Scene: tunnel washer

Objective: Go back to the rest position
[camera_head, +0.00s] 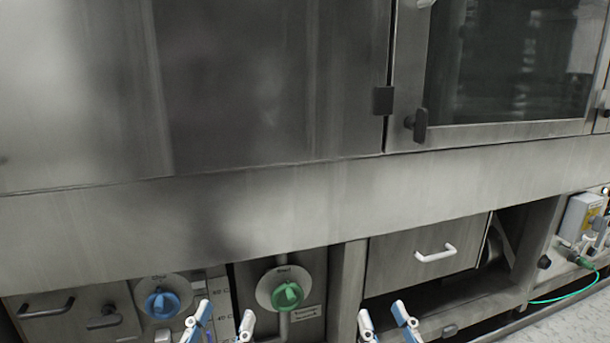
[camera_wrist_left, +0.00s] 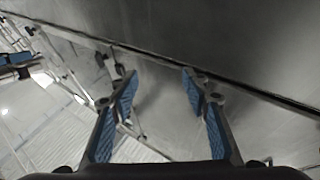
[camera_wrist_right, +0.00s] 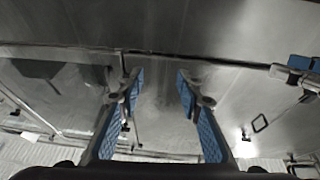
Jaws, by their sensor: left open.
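My left gripper (camera_head: 224,317) is at the bottom of the head view, in front of the lower panel of the steel washer (camera_head: 200,230). Its two fingers are spread with nothing between them; they also show in the left wrist view (camera_wrist_left: 160,82). My right gripper (camera_head: 384,317) is to its right, in front of the opening under a steel drawer. Its fingers are also apart and empty, as in the right wrist view (camera_wrist_right: 159,80). Neither gripper is seen touching anything. Most of both arms is out of the head view.
A blue knob (camera_head: 162,303) and a green knob (camera_head: 287,295) sit low on the panel near my left gripper. A drawer with a white handle (camera_head: 436,253) is above my right gripper. A dark-handled glass door (camera_head: 515,65) is upper right. A green hose (camera_head: 568,294) hangs at the right.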

